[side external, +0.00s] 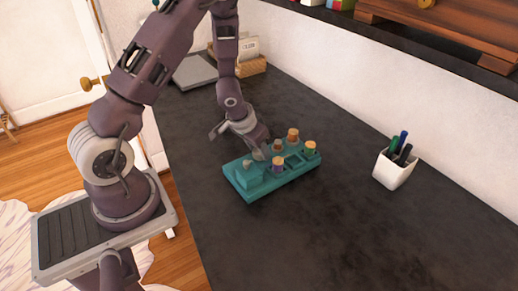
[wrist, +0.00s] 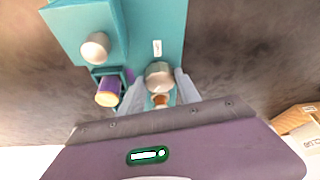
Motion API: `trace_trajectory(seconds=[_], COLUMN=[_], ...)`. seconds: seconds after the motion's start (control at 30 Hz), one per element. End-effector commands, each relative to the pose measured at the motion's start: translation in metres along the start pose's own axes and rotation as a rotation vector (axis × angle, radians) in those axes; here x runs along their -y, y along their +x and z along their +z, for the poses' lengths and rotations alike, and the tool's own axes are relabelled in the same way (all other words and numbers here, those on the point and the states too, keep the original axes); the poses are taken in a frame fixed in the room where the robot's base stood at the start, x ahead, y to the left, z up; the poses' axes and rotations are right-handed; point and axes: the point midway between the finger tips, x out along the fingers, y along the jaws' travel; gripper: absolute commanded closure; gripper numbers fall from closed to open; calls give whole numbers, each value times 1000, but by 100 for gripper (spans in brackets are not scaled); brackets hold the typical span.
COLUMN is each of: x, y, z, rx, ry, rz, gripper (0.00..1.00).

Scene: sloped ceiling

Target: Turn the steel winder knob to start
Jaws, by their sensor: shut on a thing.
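A teal device (side external: 262,190) with a raised block at its left end lies on the dark desk. My gripper (side external: 261,153) reaches down to it from behind. In the wrist view, my gripper's two fingers (wrist: 157,88) stand on either side of a round steel knob (wrist: 158,73) on the teal face and are shut on it. A small white mark (wrist: 157,47) shows on the face beyond this knob. A second round steel knob (wrist: 95,46) sits on the raised block, apart from the fingers. In the side view, my gripper mostly hides the held knob.
Several wood-topped pegs stand in the device, including a purple one (side external: 278,165) close to my left finger in the wrist view, and a green one (side external: 310,149). A white pen cup (side external: 393,170) stands to the right. The desk's front is clear.

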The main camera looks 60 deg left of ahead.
Motion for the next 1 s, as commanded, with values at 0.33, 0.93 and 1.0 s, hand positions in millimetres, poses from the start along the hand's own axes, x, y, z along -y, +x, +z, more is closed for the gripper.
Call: trace_trajectory(seconds=[0.33, 0.93, 1.0], x=[4, 7, 7], y=[0, 2, 2], z=[-2, -3, -3], rx=[-3, -1, 1], ry=[296, 817, 878], rz=[124, 341, 366], gripper=[100, 100, 100])
